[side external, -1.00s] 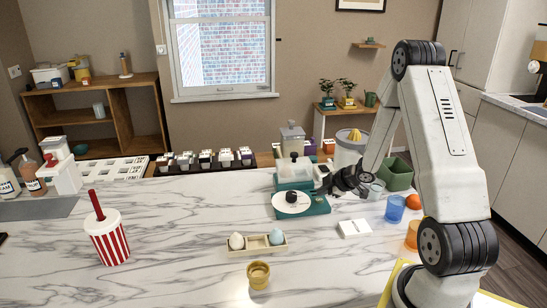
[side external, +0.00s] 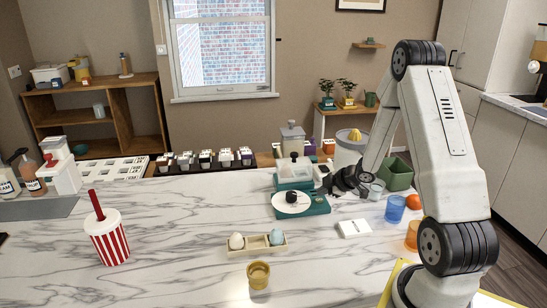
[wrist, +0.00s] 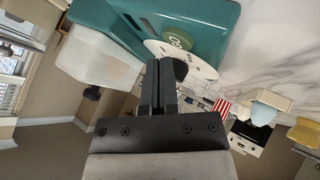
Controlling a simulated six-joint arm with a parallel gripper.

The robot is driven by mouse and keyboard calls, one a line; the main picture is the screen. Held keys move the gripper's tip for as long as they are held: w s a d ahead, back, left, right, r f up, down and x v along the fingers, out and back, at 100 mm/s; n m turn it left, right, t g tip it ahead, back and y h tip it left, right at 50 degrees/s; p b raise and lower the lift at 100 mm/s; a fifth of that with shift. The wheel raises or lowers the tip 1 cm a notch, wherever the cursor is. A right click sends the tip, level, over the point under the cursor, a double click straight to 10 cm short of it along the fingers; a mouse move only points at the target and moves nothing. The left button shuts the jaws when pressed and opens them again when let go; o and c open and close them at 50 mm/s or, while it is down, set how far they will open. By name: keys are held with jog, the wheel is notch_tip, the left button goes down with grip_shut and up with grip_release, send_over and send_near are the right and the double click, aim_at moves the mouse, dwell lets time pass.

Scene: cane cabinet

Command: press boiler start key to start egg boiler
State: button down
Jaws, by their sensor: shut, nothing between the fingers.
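The teal device, which looks like the egg boiler (side external: 315,207), stands on the marble counter. It has a white round plate (side external: 281,209) with a black knob (side external: 291,197); a clear container (side external: 293,172) stands behind it. In the wrist view the teal body (wrist: 225,15) fills the top, and a round green mark (wrist: 180,40) that may be the start key shows by the white plate (wrist: 205,70). My gripper (side external: 332,184) is just right of the device, fingers shut and empty. In the wrist view its fingertips (wrist: 160,66) overlap the plate's edge; contact cannot be told.
A wooden holder (side external: 259,249) with egg-like pieces and a brown cup (side external: 258,276) stand in front. A white block (side external: 354,229), a blue cup (side external: 395,209) and an orange ball (side external: 413,202) are to the right. A striped cup (side external: 109,241) stands left, with clear counter between.

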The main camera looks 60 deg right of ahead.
aim_at(321, 200)
jog(key=shift+f, duration=0.8)
dwell(1.5)
jog(key=shift+r, duration=0.8)
jog(key=shift+r, duration=0.1)
jog(key=shift+r, duration=2.4)
